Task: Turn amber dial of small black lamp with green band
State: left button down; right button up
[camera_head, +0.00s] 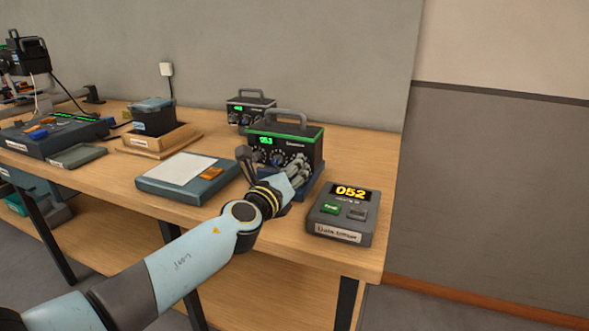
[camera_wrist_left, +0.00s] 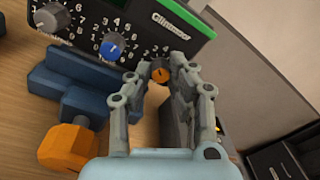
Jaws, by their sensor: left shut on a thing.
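The small black lamp with the green band (camera_head: 313,148) stands near the right part of the table, with a lit green display and a grey handle on top. In the left wrist view its front panel (camera_wrist_left: 140,22) shows a grey dial (camera_wrist_left: 50,17), a blue dial (camera_wrist_left: 112,46) and the amber dial (camera_wrist_left: 160,71), all with printed numbers. My left gripper (camera_head: 294,172) reaches the front of the lamp. In the left wrist view its fingertips (camera_wrist_left: 159,75) are closed on the amber dial, one on each side. My right gripper is not in view.
A blue holder (camera_wrist_left: 85,85) with an orange knob (camera_wrist_left: 67,148) is close beside my left fingers. A readout box (camera_head: 340,216) showing 052 stands to the right. A second black lamp (camera_head: 234,112) is behind. A flat pad (camera_head: 158,182) lies left.

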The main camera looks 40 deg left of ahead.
pick_arm(q)
jog(key=shift+f, duration=0.1)
jog(key=shift+n+b, duration=0.8)
jog(key=shift+n, duration=0.2)
jog(key=shift+n+b, duration=1.1)
jog(key=shift+n, duration=0.8)
jog(key=c, duration=1.2)
grip_release()
jog(key=s, duration=0.4)
jog(key=s+d, duration=0.1)
jog(key=s, duration=0.3)
jog(key=s+d, duration=0.1)
jog(key=s, duration=0.2)
jog(key=shift+s+d+f, duration=0.1)
jog(key=shift+s+f, duration=0.05)
jog(key=shift+s, duration=0.25)
